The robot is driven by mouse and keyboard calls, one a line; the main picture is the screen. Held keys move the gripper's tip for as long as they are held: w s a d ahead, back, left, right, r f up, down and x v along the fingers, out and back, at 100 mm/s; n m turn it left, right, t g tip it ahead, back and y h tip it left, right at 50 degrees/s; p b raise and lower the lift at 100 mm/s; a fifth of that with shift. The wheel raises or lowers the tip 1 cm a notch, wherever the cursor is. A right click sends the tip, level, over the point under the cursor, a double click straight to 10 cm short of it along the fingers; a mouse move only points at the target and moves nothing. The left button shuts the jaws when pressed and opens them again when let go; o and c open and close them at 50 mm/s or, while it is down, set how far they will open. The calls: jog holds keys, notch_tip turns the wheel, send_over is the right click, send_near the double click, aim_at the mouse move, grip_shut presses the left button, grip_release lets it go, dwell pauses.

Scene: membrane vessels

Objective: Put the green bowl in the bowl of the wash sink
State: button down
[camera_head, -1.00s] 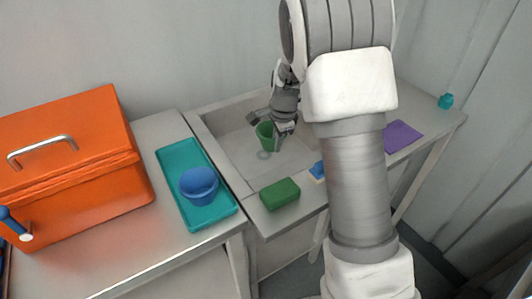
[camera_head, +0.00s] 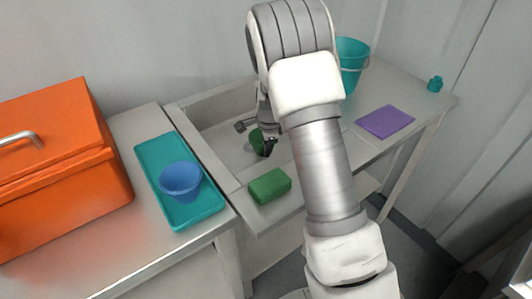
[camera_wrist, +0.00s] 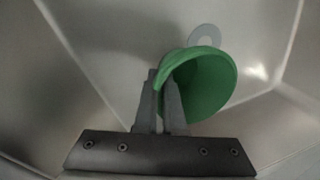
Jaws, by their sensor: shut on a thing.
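The green bowl (camera_head: 257,141) is tilted on its side in my gripper, within the bowl of the wash sink (camera_head: 212,136). My gripper (camera_head: 268,146) is shut on the bowl's rim. In the wrist view the green bowl (camera_wrist: 208,84) shows its open side, with one finger of my gripper (camera_wrist: 162,85) at its rim. The sink's bare floor and walls (camera_wrist: 70,90) surround it, and the round drain (camera_wrist: 205,35) shows just beyond the bowl. I cannot tell whether the bowl touches the sink floor.
A green sponge (camera_head: 270,186) lies on the sink's front rim. A blue bowl (camera_head: 181,179) stands on a teal tray (camera_head: 151,157) at left, beside an orange toolbox (camera_head: 60,150). A teal bucket (camera_head: 352,62), a purple cloth (camera_head: 385,121) and a small teal item (camera_head: 435,84) are at right.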

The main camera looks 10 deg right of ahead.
jog(key=shift+f, duration=0.55)
jog(key=shift+f, duration=0.2)
jog(key=c, duration=1)
grip_release()
jog(key=shift+r, duration=0.1)
